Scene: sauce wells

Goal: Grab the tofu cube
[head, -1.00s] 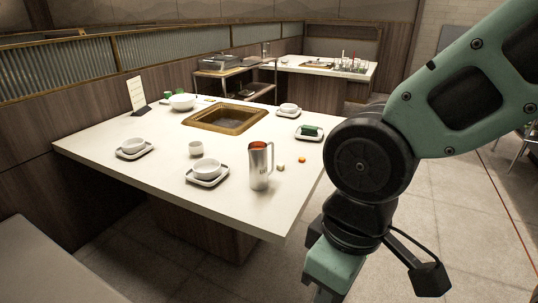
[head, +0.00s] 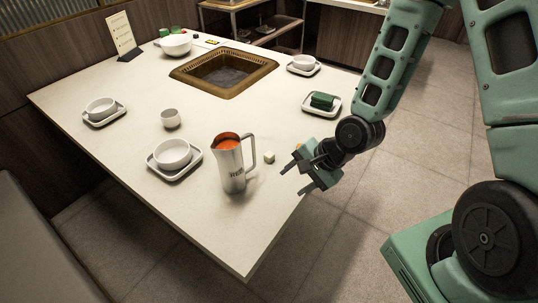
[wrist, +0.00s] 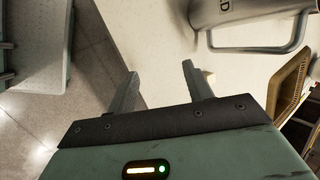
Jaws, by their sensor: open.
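The tofu cube (head: 269,157) is a small pale cube on the white table, just right of the metal pitcher's handle. My gripper (head: 290,181) is open and empty near the table's right edge, to the right of the cube and nearer the camera. In the wrist view the open fingers (wrist: 160,69) have bare table and edge between them. A small pale patch (wrist: 209,75) shows beside the right finger; it is partly hidden, and I cannot tell for sure that it is the tofu cube.
The metal pitcher (head: 229,165) with orange-red contents stands close left of the cube. A bowl on a tray (head: 196,168) is further left. A tray with a dark green block (head: 335,107) lies behind my gripper. The sunken well (head: 186,72) is at the back.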

